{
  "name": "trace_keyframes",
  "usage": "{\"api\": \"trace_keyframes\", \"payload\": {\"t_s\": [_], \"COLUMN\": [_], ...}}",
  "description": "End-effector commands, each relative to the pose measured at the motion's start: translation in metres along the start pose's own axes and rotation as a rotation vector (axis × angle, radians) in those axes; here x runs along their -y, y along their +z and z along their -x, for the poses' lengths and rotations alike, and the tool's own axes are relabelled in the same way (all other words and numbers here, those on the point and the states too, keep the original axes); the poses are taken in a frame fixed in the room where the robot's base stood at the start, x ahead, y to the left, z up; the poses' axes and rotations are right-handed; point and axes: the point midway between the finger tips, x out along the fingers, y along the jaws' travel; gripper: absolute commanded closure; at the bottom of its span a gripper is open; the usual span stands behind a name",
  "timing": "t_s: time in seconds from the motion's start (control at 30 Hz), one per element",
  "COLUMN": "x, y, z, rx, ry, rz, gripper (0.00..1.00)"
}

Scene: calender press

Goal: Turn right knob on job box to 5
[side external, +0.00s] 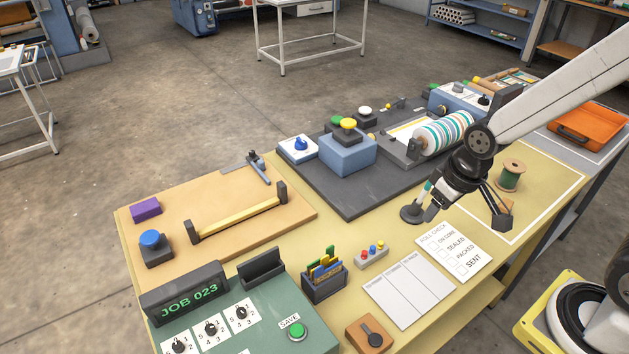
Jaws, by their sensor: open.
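The job box (255,335) is a green panel at the bottom left, with a dark display (187,292) reading JOB 023. Three dark knobs on white numbered labels sit in a row on it. The right knob (241,313) is the one nearest the SAVE button; its exact pointer setting is too small to tell. The middle knob (211,328) and left knob (179,346) are lower left of it. The panel's bottom edge is cut off. My gripper (467,212) is open, far to the upper right of the box, above the table beside a wooden spool and touching no knob.
A green SAVE button (297,331) is on the box's right. A card holder (324,277) and a small box with coloured buttons (371,255) stand behind. A dark round stand (412,214) is beside my gripper. The spool (510,176) of green thread is close by.

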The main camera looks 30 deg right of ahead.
Motion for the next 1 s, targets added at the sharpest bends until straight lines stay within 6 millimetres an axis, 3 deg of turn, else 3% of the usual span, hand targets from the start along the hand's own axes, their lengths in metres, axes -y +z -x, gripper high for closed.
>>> {"api": "trace_keyframes", "payload": {"t_s": [0.27,0.6,0.8,1.0], "x": [0.048,0.156,0.231,0.305], "y": [-0.049,-0.105,-0.116,-0.111], "z": [-0.007,-0.022,-0.031,-0.039], "rx": [0.038,0.096,0.126,0.153], "ry": [-0.033,-0.087,-0.119,-0.149], "rz": [0.272,0.745,1.022,1.287], "gripper": [0.41,0.41,0.41,0.41]}}
